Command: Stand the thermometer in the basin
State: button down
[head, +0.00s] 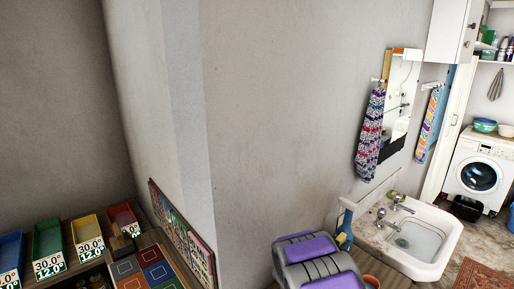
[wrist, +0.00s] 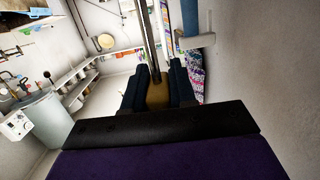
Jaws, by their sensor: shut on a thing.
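The basin (head: 430,268) is white and stands against the wall at the right of the head view, with water in it and a tap (head: 395,208) at its back. In the wrist view, my gripper (wrist: 157,82) has dark blue jaws shut on a yellow-brown piece (wrist: 157,95), apparently the thermometer. A dark rod seems to run up from it; whether it is part of it I cannot tell. In the head view my purple and grey arm is at the bottom, left of the basin and apart from it. The held piece cannot be made out clearly there.
A wall corner juts out left of my arm. A patterned towel (head: 370,135) hangs beside a mirror (head: 400,105) above the basin. A washing machine (head: 478,172) stands at the far right. Labelled coloured bins (head: 48,250) line a shelf at the lower left.

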jog(key=s+a+r+n+t+y, duration=0.2)
jog(key=s+a+r+n+y, duration=0.1)
jog(key=a+r, duration=0.4)
jog(key=s+a+r+n+t+y, duration=0.2)
jog(key=s+a+r+n+y, duration=0.1)
jog(key=a+r, duration=0.4)
jog(key=a+y, duration=0.1)
jog(key=a, duration=0.2)
jog(key=shift+s+a+r, duration=0.2)
jog(key=shift+r, duration=0.15)
